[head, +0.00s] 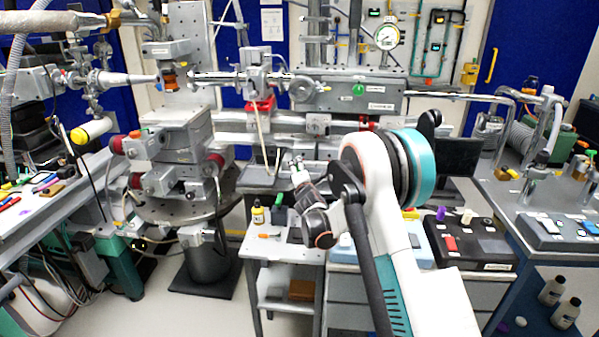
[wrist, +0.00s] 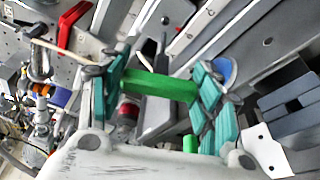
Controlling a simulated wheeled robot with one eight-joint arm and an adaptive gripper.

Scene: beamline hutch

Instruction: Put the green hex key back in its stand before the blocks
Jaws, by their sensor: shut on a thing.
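In the wrist view, my gripper (wrist: 160,92) is shut on a green bar, the green hex key (wrist: 160,84), which spans between its teal finger pads. A smaller green piece (wrist: 190,143) shows below it; I cannot tell whether it is part of the same key. In the head view, my gripper (head: 297,168) is raised above the back of a small white cart (head: 285,248), and the key there is too small to make out. A green upright thing (head: 279,201) is on the cart; I cannot tell whether it belongs to the stand.
A yellow bottle (head: 257,213) and an orange-handled tool (head: 269,236) are on the cart. To its right are a blue box (head: 420,243) and a black box (head: 485,245) with coloured pieces on top. Beamline equipment (head: 330,97) stands close behind my gripper.

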